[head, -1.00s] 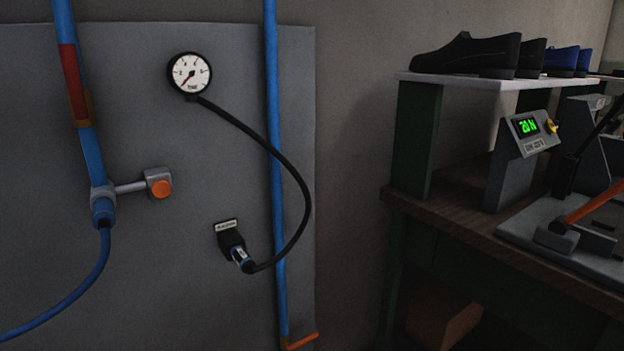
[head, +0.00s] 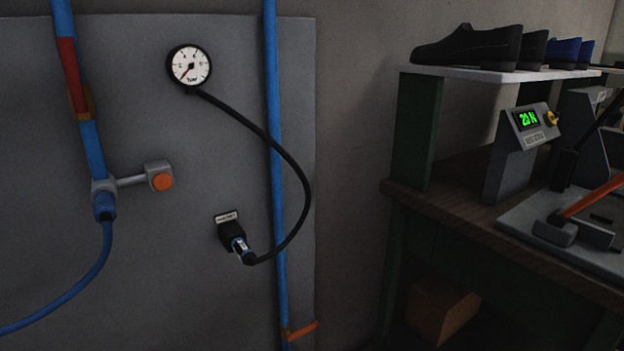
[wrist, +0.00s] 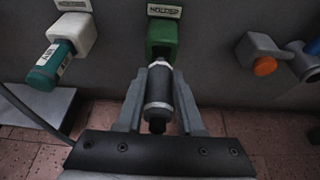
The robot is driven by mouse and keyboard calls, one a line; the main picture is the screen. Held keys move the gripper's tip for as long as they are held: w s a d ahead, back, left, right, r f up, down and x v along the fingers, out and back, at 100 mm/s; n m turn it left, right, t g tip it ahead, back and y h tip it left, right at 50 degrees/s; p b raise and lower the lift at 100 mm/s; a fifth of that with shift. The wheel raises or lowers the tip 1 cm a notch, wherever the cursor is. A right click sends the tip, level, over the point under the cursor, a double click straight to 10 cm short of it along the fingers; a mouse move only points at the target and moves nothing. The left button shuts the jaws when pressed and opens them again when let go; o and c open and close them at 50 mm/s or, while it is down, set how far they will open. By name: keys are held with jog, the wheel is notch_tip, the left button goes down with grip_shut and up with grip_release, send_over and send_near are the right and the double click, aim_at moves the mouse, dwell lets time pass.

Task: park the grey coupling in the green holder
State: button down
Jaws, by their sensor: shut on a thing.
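In the wrist view, my gripper (wrist: 159,88) is shut on the grey coupling (wrist: 158,92), with one finger on each side of it. The coupling has a pale grey band and dark ends. The green holder (wrist: 162,36) is on the grey panel just beyond it, under a label reading "HOLDER". The coupling's far end is at the holder's lower front and in line with it. I cannot tell whether the end is touching the holder or inside it. My gripper, the coupling and the green holder do not show in the head view.
Left of the holder, a teal coupling (wrist: 48,68) sits in a white holder (wrist: 73,36). Right of it is a grey valve with an orange button (wrist: 265,66), also in the head view (head: 163,182). A gauge (head: 189,66) has a black hose to a dark socket (head: 232,236).

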jog(key=shift+w+a+b, duration=0.25)
jog(key=shift+w+a, duration=0.2)
jog(key=shift+w, duration=0.15)
jog(key=shift+w+a+b, duration=0.25)
jog(key=shift+w+a, duration=0.15)
jog(key=shift+w, duration=0.2)
jog(key=shift+c, duration=2.3)
grip_release()
jog(key=shift+d+r, duration=0.1)
